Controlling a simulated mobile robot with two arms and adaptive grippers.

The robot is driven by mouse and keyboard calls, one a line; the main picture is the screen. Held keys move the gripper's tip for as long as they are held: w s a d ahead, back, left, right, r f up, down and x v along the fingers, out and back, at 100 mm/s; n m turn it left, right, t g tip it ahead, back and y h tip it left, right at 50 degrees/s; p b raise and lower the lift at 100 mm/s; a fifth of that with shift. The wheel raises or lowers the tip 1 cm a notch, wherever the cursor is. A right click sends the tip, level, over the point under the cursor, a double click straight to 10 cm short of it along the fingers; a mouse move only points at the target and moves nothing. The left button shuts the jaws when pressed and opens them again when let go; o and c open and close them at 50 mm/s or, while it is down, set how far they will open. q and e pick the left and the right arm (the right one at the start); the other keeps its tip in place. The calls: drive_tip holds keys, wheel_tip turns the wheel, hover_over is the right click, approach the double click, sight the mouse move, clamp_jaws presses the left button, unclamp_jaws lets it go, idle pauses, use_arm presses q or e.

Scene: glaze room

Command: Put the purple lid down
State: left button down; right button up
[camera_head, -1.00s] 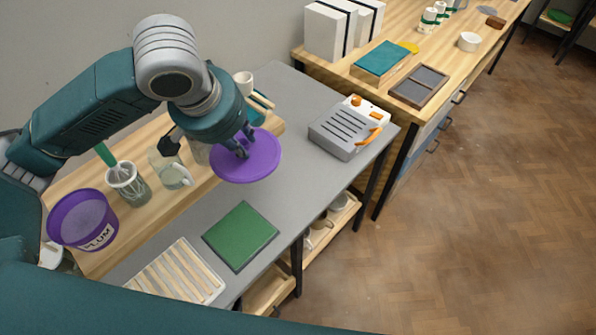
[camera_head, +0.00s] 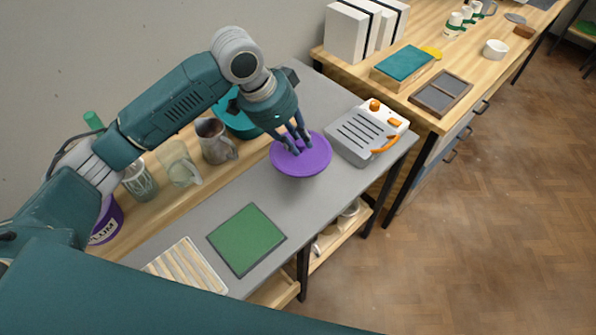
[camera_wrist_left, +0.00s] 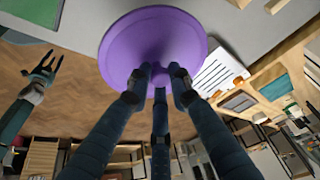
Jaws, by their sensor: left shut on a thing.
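The purple lid (camera_head: 302,164) is a round disc in the grip of my left gripper (camera_head: 298,146), whose fingers come down on its top near the middle. The lid is over the grey tabletop (camera_head: 330,95), between the green mat and the grey-white device; I cannot tell whether it touches the table. The lid (camera_wrist_left: 150,45) also fills the top of the left wrist view, with the fingers shut at its centre. The purple PLUM bucket (camera_head: 107,224) is mostly hidden behind my arm. My right gripper (camera_wrist_left: 42,72) shows at the left of the wrist view, fingers spread and empty.
A green mat (camera_head: 246,240) and a slatted rack (camera_head: 186,268) lie at the front. The grey-white device (camera_head: 363,135) stands right of the lid. A pitcher (camera_head: 214,142), a glass jug (camera_head: 178,164) and a teal container (camera_head: 236,122) line the wooden shelf. Grey surface around the lid is clear.

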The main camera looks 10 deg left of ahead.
use_arm(q)
wheel_tip(320, 180, down, 8)
drive_tip(key=shift+p, duration=0.35)
wheel_tip(320, 180, down, 4)
drive_tip(key=shift+f, duration=0.2)
use_arm(e)
drive_tip(key=shift+s+a+r, duration=0.25)
drive_tip(key=shift+s+r, duration=0.35)
use_arm(q)
drive_tip(key=c, duration=1.6)
unclamp_jaws()
drive_tip(key=shift+o, duration=0.2)
use_arm(e)
drive_tip(key=shift+w, duration=0.1)
drive_tip(key=shift+d, duration=0.1)
